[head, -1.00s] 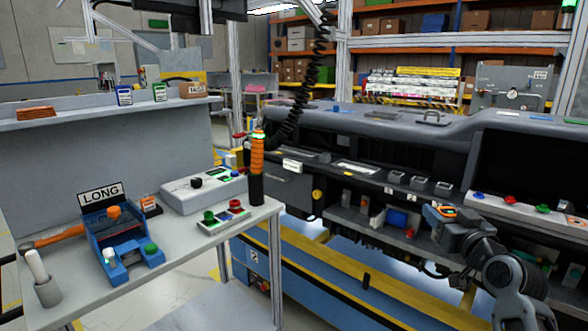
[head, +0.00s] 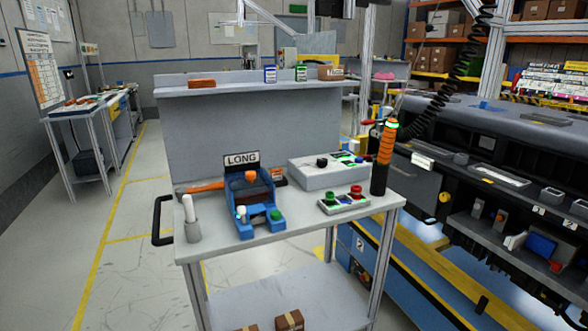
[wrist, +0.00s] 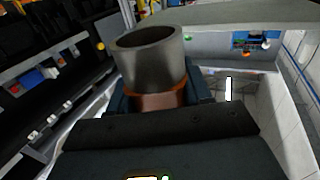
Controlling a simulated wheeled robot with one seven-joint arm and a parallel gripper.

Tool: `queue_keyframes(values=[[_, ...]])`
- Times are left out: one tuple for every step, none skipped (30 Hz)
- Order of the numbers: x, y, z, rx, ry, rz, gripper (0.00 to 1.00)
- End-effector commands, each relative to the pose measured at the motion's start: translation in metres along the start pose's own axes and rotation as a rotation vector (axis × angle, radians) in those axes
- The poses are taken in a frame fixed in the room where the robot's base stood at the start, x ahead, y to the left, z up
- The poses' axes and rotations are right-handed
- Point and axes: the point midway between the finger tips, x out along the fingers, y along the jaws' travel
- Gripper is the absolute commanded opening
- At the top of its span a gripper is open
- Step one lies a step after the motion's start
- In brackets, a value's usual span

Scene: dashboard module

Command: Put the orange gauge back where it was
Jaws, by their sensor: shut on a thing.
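My gripper (wrist: 160,102) shows only in the wrist view. It is shut on a round piece, which I take for the orange gauge (wrist: 152,68): a wide grey, hollow-looking cylinder with an orange-brown band between the dark jaws. The lower part of the gauge is hidden by the jaws and the gripper body. The held gauge is not in the head view. There, a blue fixture with a LONG sign (head: 241,160) stands on the grey cart (head: 290,228), with an orange knob and green and white buttons. The place the gauge came from cannot be told.
An orange-and-black upright tool (head: 384,157) stands at the cart's right corner. A grey control box (head: 328,174), a button panel (head: 343,200) and a white cylinder in a holder (head: 191,220) are also on the cart. The dashboard (head: 480,150) is at right. Open floor (head: 110,270) lies left.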

Motion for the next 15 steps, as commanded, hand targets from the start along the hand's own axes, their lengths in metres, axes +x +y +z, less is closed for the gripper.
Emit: queue_keyframes(values=[[-0.005, -0.004, 0.007, 0.000, -0.004, -0.008, 0.10], [-0.009, -0.005, 0.012, 0.000, -0.005, -0.009, 0.10], [-0.015, -0.007, 0.021, 0.000, -0.007, -0.011, 0.10], [-0.020, -0.007, 0.027, 0.001, -0.007, -0.011, 0.10], [-0.025, -0.007, 0.034, 0.001, -0.008, -0.011, 0.10], [-0.032, -0.007, 0.042, 0.000, -0.007, -0.012, 0.10], [-0.036, -0.007, 0.047, 0.000, -0.007, -0.011, 0.10], [-0.040, -0.007, 0.051, 0.000, -0.005, -0.011, 0.10], [-0.044, -0.006, 0.056, 0.000, -0.005, -0.011, 0.10], [-0.047, -0.005, 0.059, 0.001, -0.003, -0.009, 0.10], [-0.049, -0.004, 0.061, 0.001, -0.003, -0.009, 0.10], [-0.051, -0.004, 0.063, 0.000, -0.002, -0.008, 0.10], [-0.051, -0.004, 0.063, 0.000, 0.000, -0.007, 0.10], [-0.051, -0.003, 0.063, 0.001, 0.000, -0.006, 0.10], [-0.051, -0.003, 0.063, 0.000, 0.000, -0.005, 0.10]])
